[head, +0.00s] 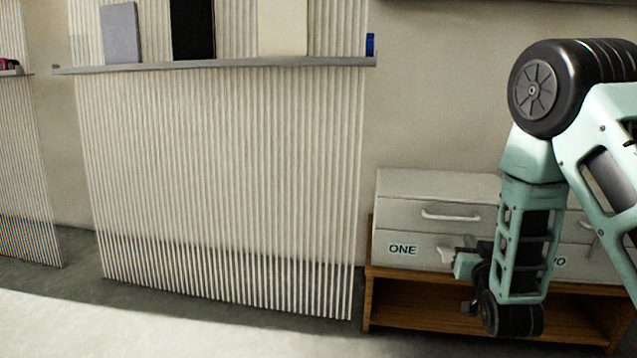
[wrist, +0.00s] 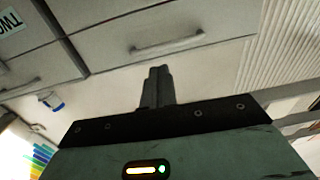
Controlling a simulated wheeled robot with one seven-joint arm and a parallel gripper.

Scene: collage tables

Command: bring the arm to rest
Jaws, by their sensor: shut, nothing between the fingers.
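My gripper shows in the wrist view (wrist: 157,72), its fingers together with nothing between them. In the head view my arm comes in from the right and bends down in front of the drawer cabinet (head: 402,190). My gripper in the head view (head: 446,250) is in front of the lower drawers, near the label ONE. I cannot tell whether it touches the drawer front. The arm hides much of the second column of drawers, whose label is partly covered.
The cabinet stands on a wooden stand (head: 400,309) with an open shelf. A ribbed panel (head: 220,180) with a grey ledge (head: 220,64) is to the left, holding several upright flat items and a small blue object (head: 370,45). The floor (head: 150,325) in front is clear.

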